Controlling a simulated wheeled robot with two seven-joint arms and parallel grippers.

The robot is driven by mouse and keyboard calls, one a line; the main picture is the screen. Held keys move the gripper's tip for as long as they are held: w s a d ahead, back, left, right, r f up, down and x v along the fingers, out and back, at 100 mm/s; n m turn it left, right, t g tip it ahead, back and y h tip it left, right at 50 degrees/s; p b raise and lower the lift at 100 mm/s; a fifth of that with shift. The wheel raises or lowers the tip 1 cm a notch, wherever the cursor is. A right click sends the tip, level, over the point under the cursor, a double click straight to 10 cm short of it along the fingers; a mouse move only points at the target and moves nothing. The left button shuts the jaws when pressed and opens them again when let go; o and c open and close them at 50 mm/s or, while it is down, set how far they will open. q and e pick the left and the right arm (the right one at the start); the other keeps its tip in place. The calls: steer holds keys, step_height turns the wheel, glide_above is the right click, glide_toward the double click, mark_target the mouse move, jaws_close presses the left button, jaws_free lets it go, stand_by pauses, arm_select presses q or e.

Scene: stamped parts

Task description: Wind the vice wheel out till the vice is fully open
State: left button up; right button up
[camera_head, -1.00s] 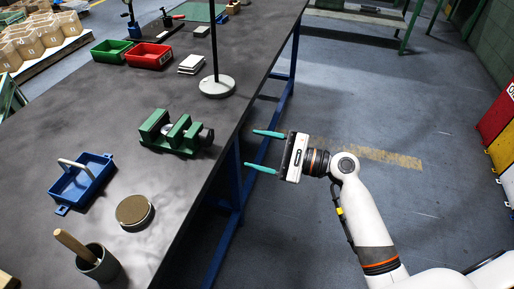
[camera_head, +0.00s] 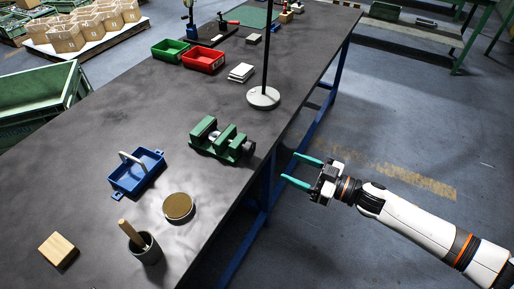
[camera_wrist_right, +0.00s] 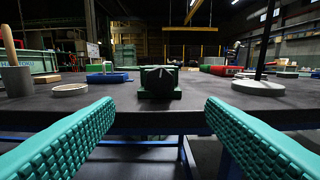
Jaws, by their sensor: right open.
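The green vice (camera_head: 222,141) sits on the dark workbench near its right edge. Its dark wheel (camera_head: 248,148) is on the end toward my right gripper. In the right wrist view the round black wheel (camera_wrist_right: 159,79), with a pale line on its face, is straight ahead, between and beyond the fingers. My right gripper (camera_head: 301,171) is open and empty, off the bench edge, apart from the wheel and pointing at it. Its teal ridged fingers (camera_wrist_right: 160,125) are spread wide in the wrist view. My left gripper is not in view.
A lamp stand with a round white base (camera_head: 263,97) stands behind the vice. A blue carrier (camera_head: 128,183), a round tin (camera_head: 178,207) and a pot with a wooden handle (camera_head: 146,250) are left and front. Red (camera_head: 203,60) and green (camera_head: 170,49) bins are farther back.

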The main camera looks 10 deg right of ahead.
mark_target(252, 151)
steer(key=x, duration=1.2)
steer(key=shift+s, duration=0.1)
steer(key=c, duration=1)
steer(key=shift+n, duration=0.3)
steer(key=n+p, duration=0.1)
steer(key=n, duration=0.2)
steer(key=shift+n, duration=1.8)
